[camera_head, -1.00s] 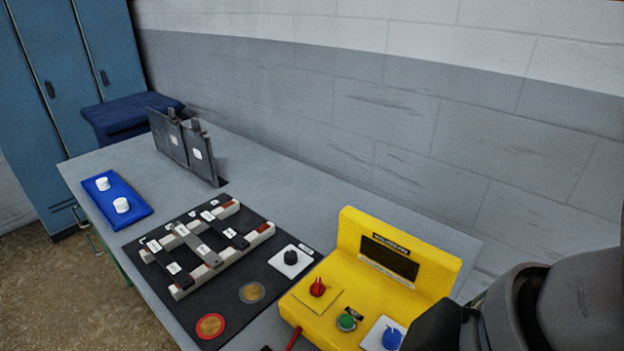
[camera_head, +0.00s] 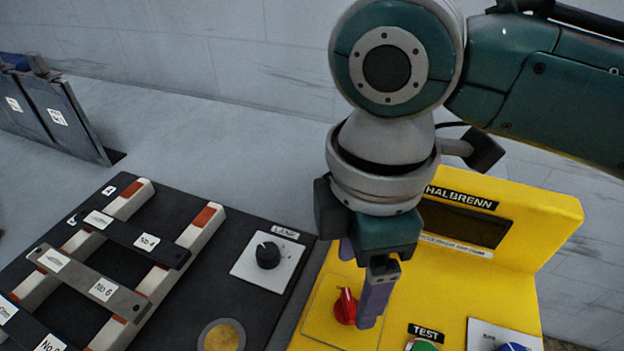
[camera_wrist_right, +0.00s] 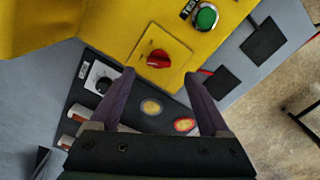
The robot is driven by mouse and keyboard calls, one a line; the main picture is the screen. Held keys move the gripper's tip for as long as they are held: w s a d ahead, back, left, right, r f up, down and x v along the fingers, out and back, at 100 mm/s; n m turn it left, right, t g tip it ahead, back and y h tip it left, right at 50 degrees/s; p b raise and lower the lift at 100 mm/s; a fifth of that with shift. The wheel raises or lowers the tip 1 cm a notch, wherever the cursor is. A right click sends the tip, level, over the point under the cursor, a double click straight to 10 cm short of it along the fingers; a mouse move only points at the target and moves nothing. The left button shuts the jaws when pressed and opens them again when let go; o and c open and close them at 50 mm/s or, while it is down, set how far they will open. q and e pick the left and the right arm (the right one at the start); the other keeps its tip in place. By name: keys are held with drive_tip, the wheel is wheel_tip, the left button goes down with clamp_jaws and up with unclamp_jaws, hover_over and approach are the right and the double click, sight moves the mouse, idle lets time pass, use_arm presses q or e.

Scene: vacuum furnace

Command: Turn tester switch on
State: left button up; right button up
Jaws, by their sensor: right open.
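The yellow tester (camera_head: 545,215) stands on the table, with a dark display in its sloped face. Its red switch (camera_head: 345,307) is a knob on a square yellow plate, and it also shows in the right wrist view (camera_wrist_right: 158,59). My right gripper (camera_head: 362,288) reaches down over the tester, open, with purple fingers. In the head view one finger is beside the red switch. In the right wrist view the switch appears just beyond the gap between the fingertips, and nothing is held. Contact cannot be told. My left gripper is out of view.
A green TEST button (camera_head: 421,345) and a blue knob (camera_head: 513,347) are to the right of the red switch. A black knob on a white plate (camera_head: 268,255) and a rack of labelled bars (camera_head: 122,240) are left. Upright dark plates (camera_head: 62,115) stand farther back.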

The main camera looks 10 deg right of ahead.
sight(350, 303)
wheel_tip(350, 303, down, 5)
drive_tip(key=shift+f+b, duration=0.1)
drive_tip(key=shift+b, duration=0.25)
drive_tip(key=shift+c, duration=0.2)
clamp_jaws()
